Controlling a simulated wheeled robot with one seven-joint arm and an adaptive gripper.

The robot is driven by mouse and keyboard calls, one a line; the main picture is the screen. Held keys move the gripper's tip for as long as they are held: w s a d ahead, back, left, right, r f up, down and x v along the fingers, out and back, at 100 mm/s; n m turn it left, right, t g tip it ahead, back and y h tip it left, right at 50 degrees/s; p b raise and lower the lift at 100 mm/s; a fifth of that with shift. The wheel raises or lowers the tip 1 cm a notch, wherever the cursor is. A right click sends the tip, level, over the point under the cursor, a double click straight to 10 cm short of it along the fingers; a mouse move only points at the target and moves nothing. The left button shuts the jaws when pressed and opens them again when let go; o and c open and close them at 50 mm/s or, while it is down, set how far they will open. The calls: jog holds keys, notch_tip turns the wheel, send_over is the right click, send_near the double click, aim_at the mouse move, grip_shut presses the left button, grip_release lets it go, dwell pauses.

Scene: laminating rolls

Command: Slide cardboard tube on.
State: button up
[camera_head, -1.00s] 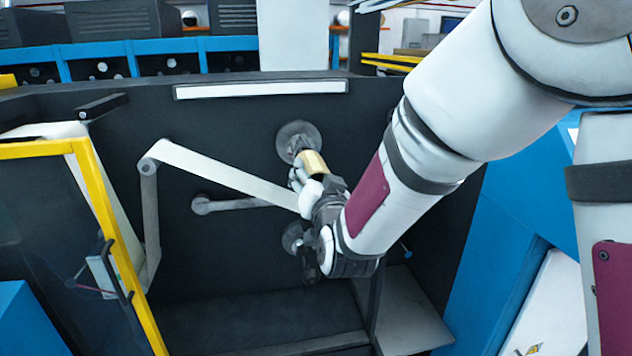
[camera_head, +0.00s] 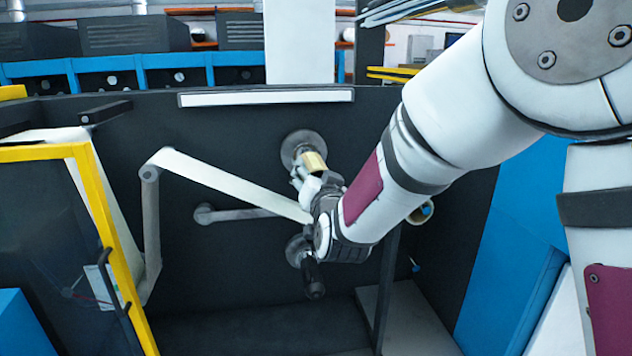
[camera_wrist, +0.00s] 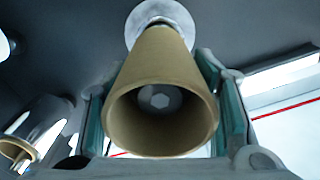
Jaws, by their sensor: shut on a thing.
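A tan cardboard tube (camera_head: 313,162) is in my gripper (camera_head: 314,184), in front of a round grey metal flange (camera_head: 299,142) on the dark machine wall. In the wrist view my gripper (camera_wrist: 162,118) has its green-padded fingers on both sides of the tube (camera_wrist: 160,60). The tube's open end faces the camera, and its far end points at the pale flange (camera_wrist: 158,12). A grey spindle end with a hexagonal centre (camera_wrist: 160,101) shows inside the tube's bore. How far the tube sits along the spindle is hidden.
A white web (camera_head: 230,184) runs from a roller to behind my gripper. A lower roller (camera_head: 240,214) and a black handle (camera_head: 314,282) are close by. A yellow-framed guard (camera_head: 103,220) stands at left. Another tube-ended roll (camera_head: 422,213) shows behind my arm.

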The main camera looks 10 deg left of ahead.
jog(key=shift+b+x, duration=0.95)
jog(key=shift+x, duration=1.5)
jog(key=o, duration=1.2)
jog(key=s+d+g+h+p, duration=0.1)
jog(key=s+d+g, duration=0.3)
jog(key=s+d, duration=0.5)
jog(key=s+d+r+g+h+p, duration=0.1)
jog(key=s+d+g+p, duration=0.3)
jog(key=s, duration=1.9)
jog(key=s+d+r+n+g+h+p, duration=0.1)
jog(key=s+d+g+h+p, duration=0.2)
jog(key=s+d, duration=1.2)
jog(key=shift+s+g, duration=0.8)
jog(key=shift+g, duration=0.3)
